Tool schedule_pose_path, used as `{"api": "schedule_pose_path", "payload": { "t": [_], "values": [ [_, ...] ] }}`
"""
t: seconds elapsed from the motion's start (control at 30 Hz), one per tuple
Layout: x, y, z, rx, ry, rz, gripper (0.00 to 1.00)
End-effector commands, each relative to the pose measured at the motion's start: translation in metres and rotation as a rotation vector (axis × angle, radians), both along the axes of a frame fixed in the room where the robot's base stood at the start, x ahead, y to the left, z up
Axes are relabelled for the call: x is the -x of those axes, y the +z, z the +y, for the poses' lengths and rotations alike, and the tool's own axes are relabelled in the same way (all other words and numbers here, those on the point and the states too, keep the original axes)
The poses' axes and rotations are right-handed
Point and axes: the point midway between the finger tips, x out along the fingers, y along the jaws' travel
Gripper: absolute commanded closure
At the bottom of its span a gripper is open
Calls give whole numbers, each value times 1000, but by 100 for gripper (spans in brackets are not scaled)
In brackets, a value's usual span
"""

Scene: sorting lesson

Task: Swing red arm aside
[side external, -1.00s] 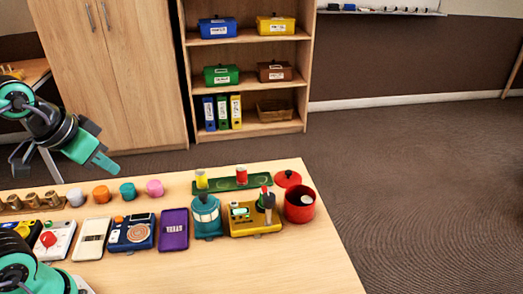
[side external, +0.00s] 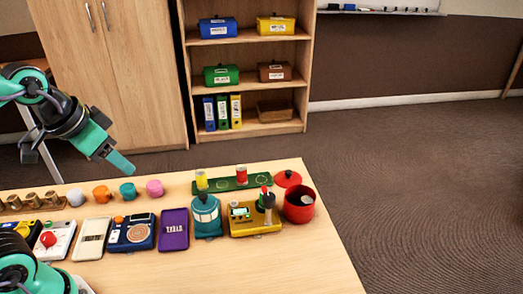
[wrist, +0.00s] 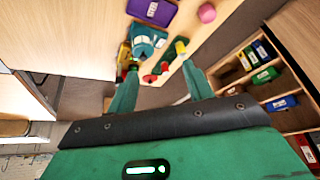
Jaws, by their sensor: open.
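A yellow box (side external: 243,229) stands near the right end of the table, with a green part, a dark upright part and a small upright red piece (side external: 264,191) on it. I cannot tell whether this red piece is the arm named in the task. My gripper (side external: 120,163) is open and empty, in the air above the left part of the table, well left of the yellow box. Its two green fingers show spread in the wrist view (wrist: 160,92).
A teal container (side external: 206,214) stands just left of the yellow box, and a red pot (side external: 299,208) just right. Behind is a green tray (side external: 219,186) with yellow and red cylinders. A purple case (side external: 174,230) and several other items fill the left. The front edge is clear.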

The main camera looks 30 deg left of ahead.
Motion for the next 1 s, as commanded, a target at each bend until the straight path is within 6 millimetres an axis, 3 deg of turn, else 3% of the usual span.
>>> {"api": "schedule_pose_path", "payload": {
  "t": [0.53,1.0],
  "values": [
    [-88,16,-50,-148,-477,146,49],
    [-161,-8,-115,-256,-917,256,49]
  ]
}}
